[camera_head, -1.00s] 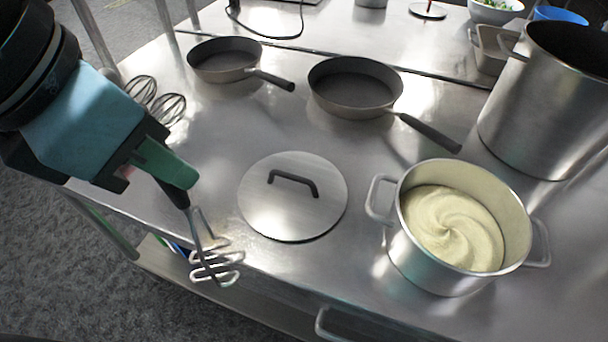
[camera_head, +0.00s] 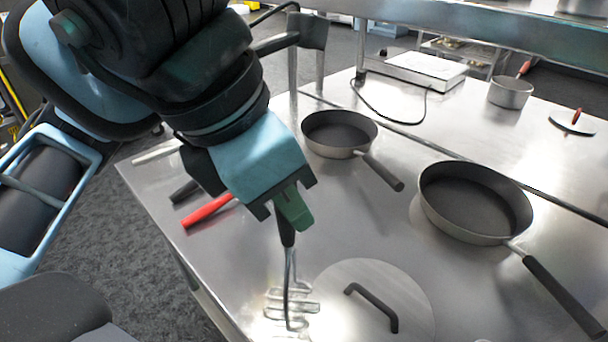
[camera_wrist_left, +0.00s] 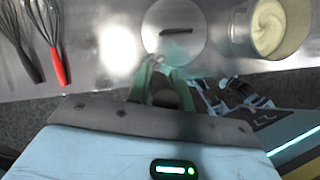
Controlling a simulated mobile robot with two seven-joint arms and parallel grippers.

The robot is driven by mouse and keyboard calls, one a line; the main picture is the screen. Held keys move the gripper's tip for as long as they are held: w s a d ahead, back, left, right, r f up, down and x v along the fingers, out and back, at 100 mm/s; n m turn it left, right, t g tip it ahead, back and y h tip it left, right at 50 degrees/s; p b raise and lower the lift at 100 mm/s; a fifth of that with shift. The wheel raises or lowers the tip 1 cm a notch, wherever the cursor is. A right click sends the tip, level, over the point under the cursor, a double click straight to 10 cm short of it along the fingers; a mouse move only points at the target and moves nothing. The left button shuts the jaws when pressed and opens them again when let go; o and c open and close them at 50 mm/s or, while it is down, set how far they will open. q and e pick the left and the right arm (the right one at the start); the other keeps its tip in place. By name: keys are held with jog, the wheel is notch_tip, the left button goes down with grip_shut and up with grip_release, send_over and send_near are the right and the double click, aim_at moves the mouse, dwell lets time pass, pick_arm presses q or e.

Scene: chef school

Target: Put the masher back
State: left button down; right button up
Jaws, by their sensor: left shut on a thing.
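My left gripper (camera_head: 292,210) is shut on the masher's black handle (camera_head: 287,236) above the steel table. The masher hangs down, its zigzag wire head (camera_head: 290,308) just left of the pot lid (camera_head: 410,305). I cannot tell whether the head touches the table. In the left wrist view the gripper's green fingers (camera_wrist_left: 160,82) show near the lid (camera_wrist_left: 160,38), and the masher is mostly hidden. My right gripper is not in view.
Two whisks, one with a red handle (camera_head: 207,211) and one with a black handle (camera_head: 184,191), lie left of my gripper. Two pans (camera_head: 338,132) (camera_head: 472,205) stand to the right. The pot of mash (camera_wrist_left: 268,28) shows in the wrist view. Bare table (camera_head: 345,225) lies between gripper and pans.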

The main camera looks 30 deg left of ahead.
pick_arm(q)
jog(key=w+a+f, duration=0.1)
jog(key=w+a, duration=0.6)
jog(key=w, duration=0.4)
jog(key=shift+w+a+f, duration=0.1)
jog(key=f, duration=0.3)
jog(key=shift+w+a+f, duration=0.3)
jog(key=shift+w+f, duration=0.05)
jog(key=shift+w, duration=0.05)
jog(key=shift+f, duration=0.2)
jog(key=c, duration=1.3)
grip_release()
jog(key=shift+o, duration=0.2)
jog(key=shift+r, duration=0.1)
